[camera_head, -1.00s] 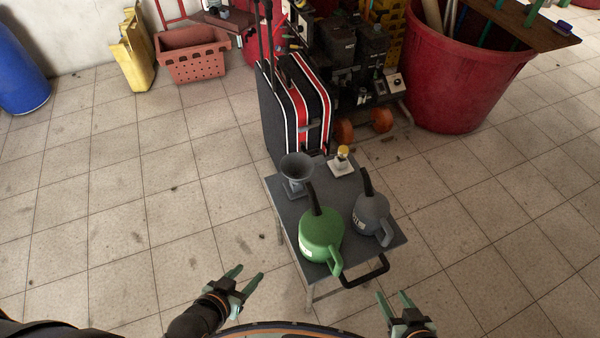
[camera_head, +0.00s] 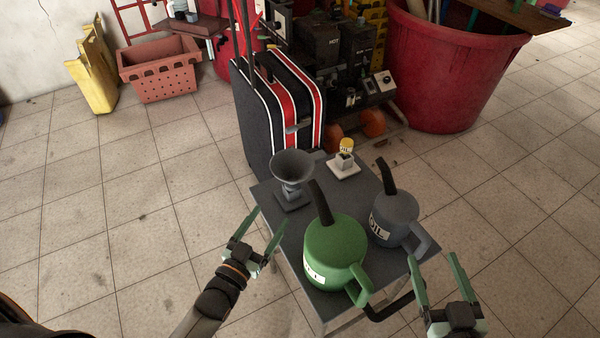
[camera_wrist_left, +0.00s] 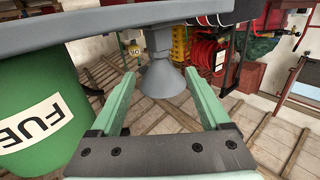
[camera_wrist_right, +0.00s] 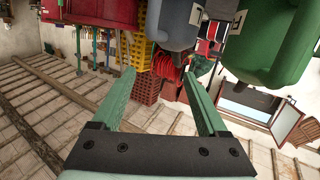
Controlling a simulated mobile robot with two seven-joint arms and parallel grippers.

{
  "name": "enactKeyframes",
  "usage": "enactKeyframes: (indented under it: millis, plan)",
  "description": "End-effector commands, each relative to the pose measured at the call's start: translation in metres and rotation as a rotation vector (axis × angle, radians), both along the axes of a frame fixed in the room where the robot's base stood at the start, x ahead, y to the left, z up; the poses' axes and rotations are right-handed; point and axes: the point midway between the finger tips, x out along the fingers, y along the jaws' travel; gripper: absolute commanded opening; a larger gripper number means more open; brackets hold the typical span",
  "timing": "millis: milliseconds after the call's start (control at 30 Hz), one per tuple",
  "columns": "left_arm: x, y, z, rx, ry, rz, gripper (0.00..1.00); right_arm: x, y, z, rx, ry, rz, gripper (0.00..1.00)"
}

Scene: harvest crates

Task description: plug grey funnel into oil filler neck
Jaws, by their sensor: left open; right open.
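The grey funnel (camera_head: 292,168) stands upright, wide mouth up, in a small grey holder (camera_head: 293,198) at the table's back left. The oil filler neck (camera_head: 344,161) stands on a white base at the back right of the table, with a yellow piece at its top. My left gripper (camera_head: 270,219) is open and empty by the table's left edge, in front of the funnel. In the left wrist view the funnel (camera_wrist_left: 164,80) appears upside down beyond the open fingers (camera_wrist_left: 165,85). My right gripper (camera_head: 432,256) is open and empty by the table's front right corner.
A green fuel can (camera_head: 335,245) and a grey oil can (camera_head: 396,218) stand on the grey table (camera_head: 268,205). A black handle (camera_head: 390,309) sticks out in front. A striped suitcase (camera_head: 262,115) stands close behind.

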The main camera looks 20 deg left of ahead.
Motion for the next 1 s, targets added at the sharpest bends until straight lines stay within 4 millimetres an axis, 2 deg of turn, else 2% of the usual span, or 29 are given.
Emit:
enactKeyframes:
  millis: [167,400,500,767,1000]
  plan:
    - [0.021,-0.003,0.0,-0.001,-0.015,0.0,0.8,0.005,0.001,0.022,0.002,-0.098,0.01,0.77]
    - [0.058,-0.009,0.0,-0.001,-0.012,-0.001,0.8,0.007,0.004,0.07,0.002,-0.297,0.034,0.77]
    - [0.067,-0.01,0.0,-0.001,-0.011,-0.001,0.8,0.006,0.005,0.084,0.002,-0.351,0.04,0.77]
    - [0.081,-0.013,0.002,-0.001,-0.011,-0.001,0.8,0.003,0.006,0.103,0.004,-0.431,0.051,0.77]
    - [0.109,-0.018,0.005,-0.002,-0.01,0.0,0.8,-0.011,0.01,0.146,0.004,-0.624,0.083,0.77]
